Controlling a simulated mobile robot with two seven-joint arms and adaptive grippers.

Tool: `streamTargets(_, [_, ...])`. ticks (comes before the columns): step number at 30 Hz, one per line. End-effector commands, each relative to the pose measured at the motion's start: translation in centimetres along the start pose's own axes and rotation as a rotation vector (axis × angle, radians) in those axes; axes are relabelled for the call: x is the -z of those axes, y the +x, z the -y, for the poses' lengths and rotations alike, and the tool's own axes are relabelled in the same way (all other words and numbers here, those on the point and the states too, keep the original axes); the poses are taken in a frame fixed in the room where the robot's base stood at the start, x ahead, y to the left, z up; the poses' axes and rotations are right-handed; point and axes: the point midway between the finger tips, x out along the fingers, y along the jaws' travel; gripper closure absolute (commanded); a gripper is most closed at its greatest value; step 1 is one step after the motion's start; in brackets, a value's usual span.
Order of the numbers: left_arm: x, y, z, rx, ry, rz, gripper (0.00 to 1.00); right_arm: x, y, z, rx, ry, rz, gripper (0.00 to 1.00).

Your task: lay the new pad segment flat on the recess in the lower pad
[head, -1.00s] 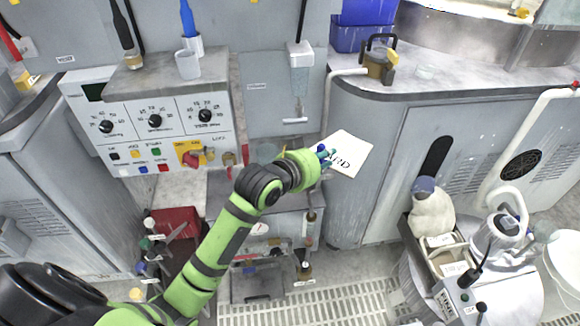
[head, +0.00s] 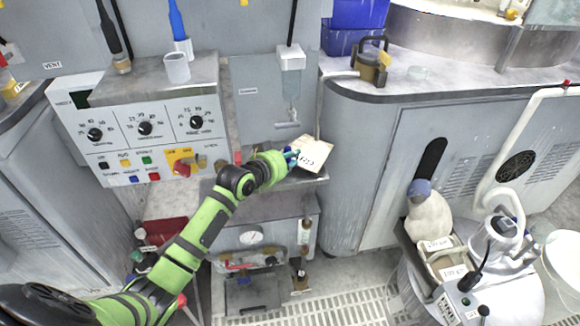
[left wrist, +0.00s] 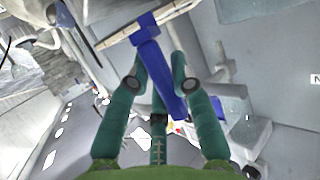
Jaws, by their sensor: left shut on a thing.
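A flat cream-white piece with dark lettering (head: 316,153), which looks like the pad segment, is held by my left gripper (head: 291,158). In the left wrist view the teal fingers (left wrist: 161,86) are shut around a blue grip (left wrist: 158,75), with the pale flat piece (left wrist: 174,11) at its far end, seen nearly edge-on. In the head view the piece is tilted, held up in front of the grey cabinet. I cannot make out the lower pad or its recess. My right gripper is not in view.
A control panel with dials (head: 150,130) stands left of my left gripper. A round-topped machine (head: 480,290) and a white bucket (head: 563,262) stand at the lower right. Floor grating shows below.

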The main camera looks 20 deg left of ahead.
Motion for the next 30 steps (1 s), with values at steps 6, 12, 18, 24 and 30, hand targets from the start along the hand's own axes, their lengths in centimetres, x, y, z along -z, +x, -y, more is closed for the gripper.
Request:
streamTargets(6, [-2.7, 1.0, -0.1, 0.000, -0.001, 0.002, 1.00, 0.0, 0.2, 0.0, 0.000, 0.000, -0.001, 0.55])
streamTargets(12, [-2.7, 1.0, -0.1, 0.000, 0.000, 0.001, 1.00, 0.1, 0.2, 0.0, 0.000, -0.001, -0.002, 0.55])
streamTargets(18, [-3.0, 1.1, -0.1, 0.000, 0.000, 0.003, 0.65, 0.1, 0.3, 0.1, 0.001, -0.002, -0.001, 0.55])
streamTargets(24, [-3.0, 1.1, -0.1, 0.000, 0.000, 0.004, 0.53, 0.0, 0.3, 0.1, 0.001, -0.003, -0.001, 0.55])
streamTargets(30, [-2.8, 1.0, -0.1, 0.000, 0.000, 0.003, 0.53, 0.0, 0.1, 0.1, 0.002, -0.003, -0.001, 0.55])
